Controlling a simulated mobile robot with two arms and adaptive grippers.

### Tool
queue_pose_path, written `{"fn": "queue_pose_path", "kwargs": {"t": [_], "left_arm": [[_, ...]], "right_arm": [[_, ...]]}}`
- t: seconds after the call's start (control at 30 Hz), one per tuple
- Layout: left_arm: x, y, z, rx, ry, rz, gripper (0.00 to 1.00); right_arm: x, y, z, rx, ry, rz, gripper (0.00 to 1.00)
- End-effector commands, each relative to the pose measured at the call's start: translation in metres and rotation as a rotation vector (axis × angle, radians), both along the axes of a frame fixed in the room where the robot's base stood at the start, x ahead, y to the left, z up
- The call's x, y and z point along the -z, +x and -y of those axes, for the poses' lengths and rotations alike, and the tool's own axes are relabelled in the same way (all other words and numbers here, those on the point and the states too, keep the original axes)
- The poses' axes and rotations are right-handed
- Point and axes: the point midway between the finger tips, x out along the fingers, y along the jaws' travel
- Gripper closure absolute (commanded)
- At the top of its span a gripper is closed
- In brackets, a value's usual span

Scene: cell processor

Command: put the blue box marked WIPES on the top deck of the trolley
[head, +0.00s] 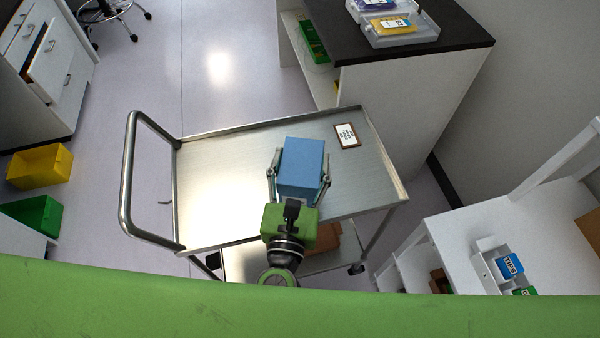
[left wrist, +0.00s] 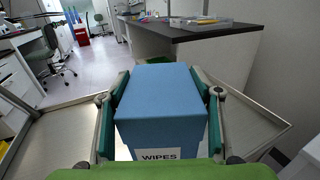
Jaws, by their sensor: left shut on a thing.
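The blue box (head: 302,165) is held over the top deck of the steel trolley (head: 225,175). In the left wrist view the blue box (left wrist: 160,100) stands upright, with a white WIPES label low on its near side. My left gripper (head: 298,172) is shut on it, one finger along each side; the gripper (left wrist: 160,98) also shows in the left wrist view. The trolley deck (left wrist: 65,130) shows on both sides of the box there. I cannot tell whether the box's underside touches the deck. My right gripper is not in view.
A small framed label plate (head: 347,136) lies on the deck, right of the box. The deck's left part is clear. The push handle (head: 128,180) is at the left. A dark-topped bench (head: 450,32) stands behind, and a white shelf unit (head: 490,225) is at the right.

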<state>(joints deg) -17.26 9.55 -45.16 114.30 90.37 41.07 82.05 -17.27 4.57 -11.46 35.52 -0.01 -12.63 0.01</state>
Motion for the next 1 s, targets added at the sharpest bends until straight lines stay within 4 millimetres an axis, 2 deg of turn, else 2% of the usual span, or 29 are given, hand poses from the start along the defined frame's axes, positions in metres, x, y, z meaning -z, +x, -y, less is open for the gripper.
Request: {"fn": "queue_pose_path", "kwargs": {"t": [0.17, 0.23, 0.47, 0.87, 0.9, 0.97, 1.0], "left_arm": [[0.009, 0.007, -0.001, 0.0, 0.0, 0.0, 0.8], [0.016, 0.012, -0.003, 0.0, 0.001, 0.002, 0.8], [0.044, 0.011, -0.003, 0.0, 0.0, 0.0, 0.8], [0.047, 0.011, -0.003, 0.0, -0.001, 0.0, 0.8], [0.047, 0.011, -0.003, 0.0, -0.001, -0.001, 0.39], [0.046, 0.011, -0.003, 0.0, 0.0, -0.001, 0.25], [0.046, 0.011, -0.003, 0.0, 0.0, -0.001, 0.25]], "right_arm": [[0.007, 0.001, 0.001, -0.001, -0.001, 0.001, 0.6], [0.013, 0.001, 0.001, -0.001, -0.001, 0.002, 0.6], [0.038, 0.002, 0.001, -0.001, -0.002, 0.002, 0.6], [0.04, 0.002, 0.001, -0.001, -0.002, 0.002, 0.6], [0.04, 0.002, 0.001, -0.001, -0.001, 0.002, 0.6], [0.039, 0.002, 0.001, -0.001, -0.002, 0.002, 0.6], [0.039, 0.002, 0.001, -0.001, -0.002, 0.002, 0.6]]}}
